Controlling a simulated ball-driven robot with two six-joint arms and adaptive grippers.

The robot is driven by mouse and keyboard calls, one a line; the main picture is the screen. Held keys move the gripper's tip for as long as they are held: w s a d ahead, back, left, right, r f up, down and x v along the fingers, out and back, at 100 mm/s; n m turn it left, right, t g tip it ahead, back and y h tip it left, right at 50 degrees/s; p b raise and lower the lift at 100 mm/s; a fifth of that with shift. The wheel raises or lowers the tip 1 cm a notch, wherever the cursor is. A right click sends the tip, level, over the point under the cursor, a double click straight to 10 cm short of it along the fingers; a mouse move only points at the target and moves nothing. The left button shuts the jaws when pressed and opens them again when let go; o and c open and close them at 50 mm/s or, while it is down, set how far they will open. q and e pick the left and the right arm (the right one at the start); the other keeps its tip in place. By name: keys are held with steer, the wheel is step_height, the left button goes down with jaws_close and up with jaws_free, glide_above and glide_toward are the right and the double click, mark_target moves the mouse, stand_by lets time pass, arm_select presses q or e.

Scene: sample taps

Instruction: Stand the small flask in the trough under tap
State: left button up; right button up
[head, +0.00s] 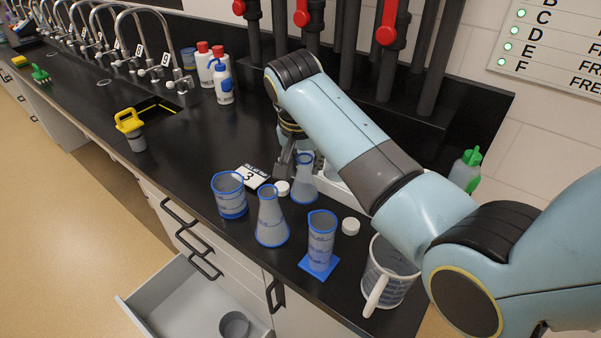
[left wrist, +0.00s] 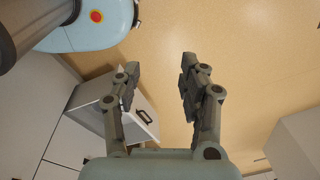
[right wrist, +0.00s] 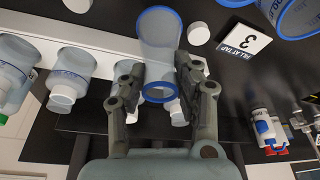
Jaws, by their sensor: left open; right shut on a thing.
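The small flask (head: 304,188), clear with a blue rim, is upright beside the white rack in the head view. My right gripper (head: 291,165) is shut on its neck; the right wrist view shows the flask (right wrist: 160,40) between the fingers (right wrist: 158,90). I cannot tell whether its base touches the bench. A larger flask (head: 270,220) stands in front of it. A card (head: 252,176) reads "FILL AT TAP 3". Numbered curved taps (head: 168,60) line the back left; a yellow-edged dark trough (head: 152,107) lies below the nearest. My left gripper (left wrist: 158,85) is open and empty above the floor.
A blue-rimmed beaker (head: 229,205), a cylinder (head: 320,245), a jug (head: 388,280) and white caps (head: 350,226) crowd the near bench. Bottles (head: 222,82) stand near the taps. A yellow-topped object (head: 131,128) is at the front edge. An open drawer (head: 190,300) juts out below.

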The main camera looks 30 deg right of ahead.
mark_target(304, 178)
steer(key=shift+x, duration=1.2)
step_height(304, 178, down, 2)
steer(key=shift+s+a, duration=0.1)
steer(key=shift+a, duration=0.05)
steer(key=shift+f, duration=0.15)
steer(key=o, duration=0.8)
steer(key=shift+o, duration=1.2)
arm_select(q)
steer(key=shift+w+d+r, duration=0.15)
steer(key=shift+w+d, duration=0.25)
steer(key=shift+w, duration=0.3)
